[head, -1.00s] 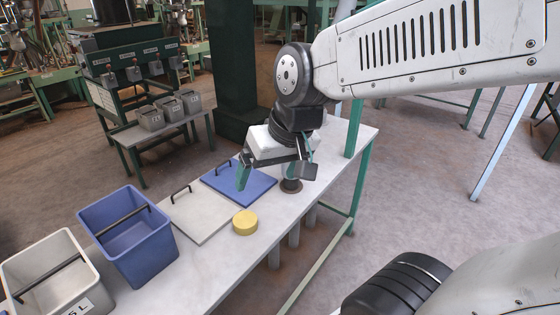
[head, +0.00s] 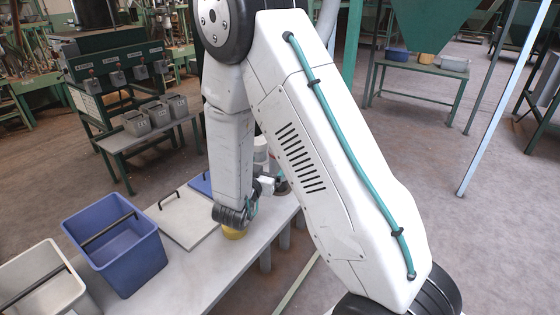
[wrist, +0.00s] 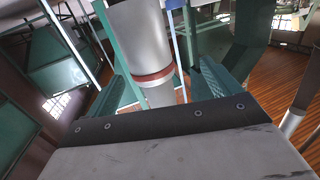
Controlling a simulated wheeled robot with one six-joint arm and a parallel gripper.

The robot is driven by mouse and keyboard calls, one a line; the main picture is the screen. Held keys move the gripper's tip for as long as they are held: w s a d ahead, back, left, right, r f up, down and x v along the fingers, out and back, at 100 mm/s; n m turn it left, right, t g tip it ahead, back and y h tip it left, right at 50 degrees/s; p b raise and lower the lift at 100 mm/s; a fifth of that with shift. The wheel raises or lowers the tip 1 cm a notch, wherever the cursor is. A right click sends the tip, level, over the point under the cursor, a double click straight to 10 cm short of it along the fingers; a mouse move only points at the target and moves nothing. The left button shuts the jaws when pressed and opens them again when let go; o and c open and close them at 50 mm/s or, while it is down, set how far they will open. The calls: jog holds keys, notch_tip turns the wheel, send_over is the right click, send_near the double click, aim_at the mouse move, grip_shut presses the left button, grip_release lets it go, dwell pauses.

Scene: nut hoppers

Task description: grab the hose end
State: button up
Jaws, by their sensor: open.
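In the wrist view, a pale grey cylinder (wrist: 140,40) with a reddish band stands between the two teal fingers of my gripper (wrist: 163,66). It looks like the hose end, though I cannot be sure. The fingers are open, one on each side of it, and I see no clear contact. In the head view, my arm hides most of my gripper, low over the far part of the bench. A pale upright piece (head: 261,152) shows just behind my arm there; I cannot tell whether it is the same cylinder.
On the bench (head: 225,272) stand a blue bin (head: 148,262) and a grey bin (head: 45,292). A pale lid (head: 190,222), a blue lid (head: 201,184) and a yellow disc (head: 235,234), partly hidden, lie nearby. A rack with small grey bins (head: 137,124) stands behind.

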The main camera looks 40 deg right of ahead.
jog(key=shift+s+d+f+h, duration=0.15)
jog(key=shift+s+d+h, duration=0.15)
jog(key=shift+h, duration=0.1)
jog(key=shift+d, duration=0.35)
jog(key=x, duration=0.7)
jog(key=shift+s+d, duration=0.1)
jog(key=shift+d, duration=0.1)
jog(key=shift+c, duration=0.3)
jog(key=c, duration=1.2)
jog(key=shift+o, duration=0.2)
jog(key=shift+r, duration=0.25)
